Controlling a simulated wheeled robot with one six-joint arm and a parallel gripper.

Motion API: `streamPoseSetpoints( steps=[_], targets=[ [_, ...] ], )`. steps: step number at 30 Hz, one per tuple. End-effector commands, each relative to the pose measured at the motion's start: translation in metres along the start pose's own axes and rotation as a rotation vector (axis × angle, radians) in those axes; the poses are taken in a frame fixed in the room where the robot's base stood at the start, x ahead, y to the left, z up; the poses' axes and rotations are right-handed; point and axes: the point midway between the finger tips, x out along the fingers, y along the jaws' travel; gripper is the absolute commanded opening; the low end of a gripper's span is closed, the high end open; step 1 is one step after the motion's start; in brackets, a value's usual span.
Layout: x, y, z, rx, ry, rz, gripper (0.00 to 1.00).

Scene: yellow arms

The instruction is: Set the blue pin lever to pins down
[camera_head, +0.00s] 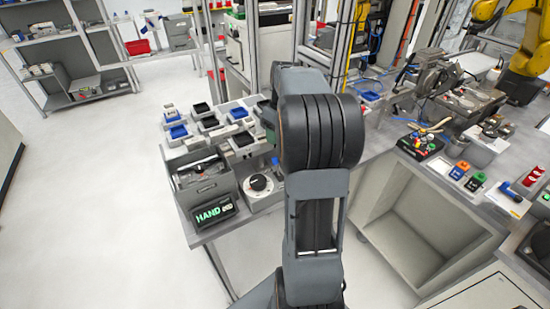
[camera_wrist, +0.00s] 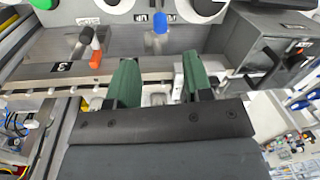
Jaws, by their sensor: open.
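The blue pin lever (camera_wrist: 159,22) shows at the top of the wrist view, a blue-tipped handle on a grey panel with small dark labels beside it. Its setting cannot be told for sure. In the head view a small blue tip (camera_head: 275,161) shows just left of my arm. My gripper (camera_wrist: 160,72) has two green fingers spread apart with nothing held between them. The lever lies beyond the fingertips, roughly in line with the gap, and appears apart from them.
A black lever (camera_wrist: 87,35) and an orange-red lever (camera_wrist: 96,58) stand left of the blue one. A grey box (camera_wrist: 262,40) is to the right. In the head view, a dial (camera_head: 260,184), a HAND display (camera_head: 213,211) and several small bins share the bench.

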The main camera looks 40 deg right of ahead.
Motion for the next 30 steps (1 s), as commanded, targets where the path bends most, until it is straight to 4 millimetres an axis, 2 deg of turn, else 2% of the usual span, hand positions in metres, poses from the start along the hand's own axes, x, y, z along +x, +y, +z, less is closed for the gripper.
streamPoseSetpoints(
  steps=[1,6,15,21,30],
  targets=[
    [0.011,-0.001,0.001,0.000,-0.003,-0.003,0.46],
    [0.043,-0.001,0.001,0.001,-0.002,-0.002,0.46],
    [0.083,-0.001,0.000,0.002,-0.001,-0.001,0.46],
    [0.092,-0.001,0.000,0.001,0.001,0.001,0.46],
    [0.094,0.000,0.000,0.001,0.001,0.001,0.46]
  ],
)
